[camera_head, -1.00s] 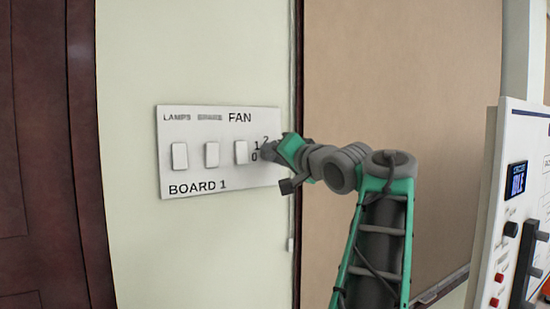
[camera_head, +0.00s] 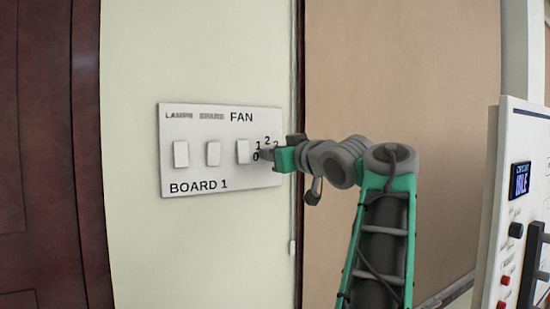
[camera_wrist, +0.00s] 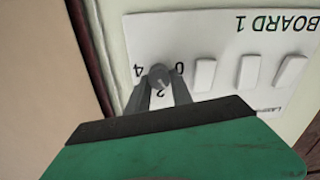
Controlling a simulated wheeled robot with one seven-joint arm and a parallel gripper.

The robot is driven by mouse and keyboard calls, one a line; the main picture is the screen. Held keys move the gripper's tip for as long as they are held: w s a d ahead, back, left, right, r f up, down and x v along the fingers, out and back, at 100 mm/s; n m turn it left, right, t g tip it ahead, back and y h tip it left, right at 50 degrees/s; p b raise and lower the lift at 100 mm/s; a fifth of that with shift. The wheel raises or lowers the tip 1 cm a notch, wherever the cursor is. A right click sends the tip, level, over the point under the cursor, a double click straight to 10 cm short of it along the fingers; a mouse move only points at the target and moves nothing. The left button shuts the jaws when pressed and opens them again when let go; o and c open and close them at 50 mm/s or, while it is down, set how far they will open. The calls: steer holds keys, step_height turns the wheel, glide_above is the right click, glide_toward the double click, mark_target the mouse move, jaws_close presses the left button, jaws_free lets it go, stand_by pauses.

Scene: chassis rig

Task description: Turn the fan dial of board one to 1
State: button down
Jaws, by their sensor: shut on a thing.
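Board one (camera_head: 205,170) is a white wall plate marked BOARD 1, with several switches and the word FAN above its right end. In the head view, 0, 1, 2 and part of a 3 show, and my gripper mostly hides the dial. My gripper (camera_wrist: 160,92) is shut on the dial, one finger on each side. Which digit the dial points to I cannot tell.
A white rocker switch (camera_head: 243,151) is close to the left of the dial. A dark wooden door (camera_head: 35,150) is at the left and a tan panel (camera_head: 440,80) at the right. A control panel (camera_head: 500,200) with a lit display stands at the right edge.

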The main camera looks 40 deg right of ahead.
steer(key=shift+f+n+b, duration=0.15)
steer(key=shift+n+b, duration=0.25)
steer(key=shift+n, duration=1.3)
steer(key=c, duration=1.1)
jaws_free()
steer(key=shift+a, duration=0.1)
steer(key=b+v, duration=0.1)
steer(key=v, duration=0.6)
steer(key=shift+s, duration=0.4)
